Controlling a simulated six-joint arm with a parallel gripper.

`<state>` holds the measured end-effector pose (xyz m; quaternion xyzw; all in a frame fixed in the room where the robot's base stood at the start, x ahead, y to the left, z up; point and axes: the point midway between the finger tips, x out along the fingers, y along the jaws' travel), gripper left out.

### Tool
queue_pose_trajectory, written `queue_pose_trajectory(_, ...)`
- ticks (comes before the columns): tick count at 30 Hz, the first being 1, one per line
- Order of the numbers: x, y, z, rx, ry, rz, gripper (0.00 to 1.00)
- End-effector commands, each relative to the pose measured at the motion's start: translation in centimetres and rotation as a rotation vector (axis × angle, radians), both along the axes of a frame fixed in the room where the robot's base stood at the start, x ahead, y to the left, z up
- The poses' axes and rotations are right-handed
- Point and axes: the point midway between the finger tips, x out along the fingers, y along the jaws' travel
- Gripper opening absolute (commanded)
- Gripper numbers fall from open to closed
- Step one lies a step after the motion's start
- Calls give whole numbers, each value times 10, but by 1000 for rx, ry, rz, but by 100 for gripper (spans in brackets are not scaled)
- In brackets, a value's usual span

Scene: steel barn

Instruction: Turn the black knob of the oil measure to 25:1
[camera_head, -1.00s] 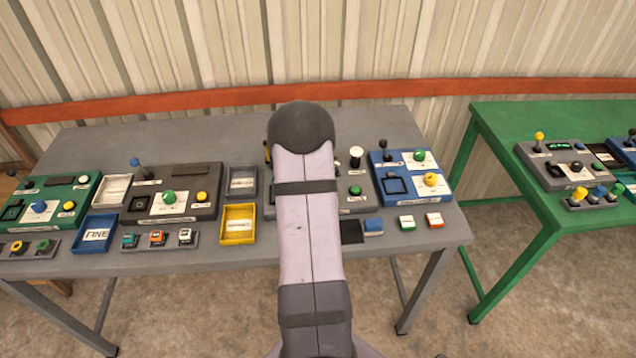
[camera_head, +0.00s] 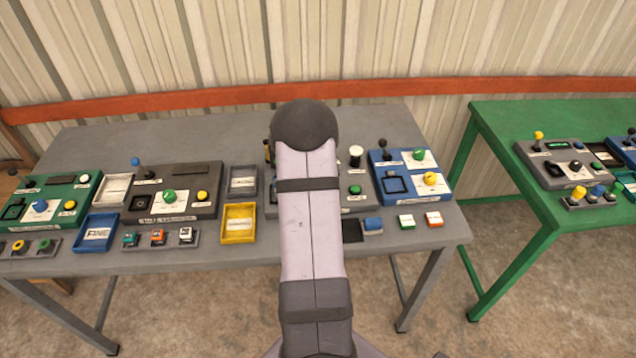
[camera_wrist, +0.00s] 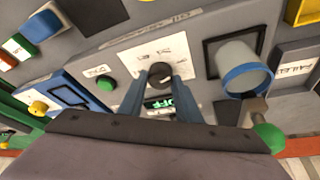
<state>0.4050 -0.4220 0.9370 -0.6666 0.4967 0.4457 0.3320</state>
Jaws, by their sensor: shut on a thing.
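The black knob (camera_wrist: 159,73) sits on a white dial plate (camera_wrist: 132,58) on a grey panel in the wrist view. My gripper (camera_wrist: 160,82) has its two blue-grey fingers on either side of the knob, shut on it. A pale mark shows on the knob; the dial's printed labels are too small and blurred to read. A small display (camera_wrist: 160,102) with green characters, seemingly OFF, shows between the fingers. In the head view my arm covers the knob and most of this grey panel (camera_head: 364,207).
In the wrist view, a pale cylinder with a blue rim (camera_wrist: 243,72) and a green-balled lever (camera_wrist: 270,137) stand right of my gripper; a green button (camera_wrist: 107,84) is left. A blue panel (camera_head: 402,197) adjoins.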

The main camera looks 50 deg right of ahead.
Motion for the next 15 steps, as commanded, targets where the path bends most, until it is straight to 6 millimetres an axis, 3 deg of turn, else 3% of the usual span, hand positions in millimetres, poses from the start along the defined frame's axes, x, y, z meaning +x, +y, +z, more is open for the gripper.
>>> queue_pose_trajectory(15,-2,-1,5,2,-2,288,8)
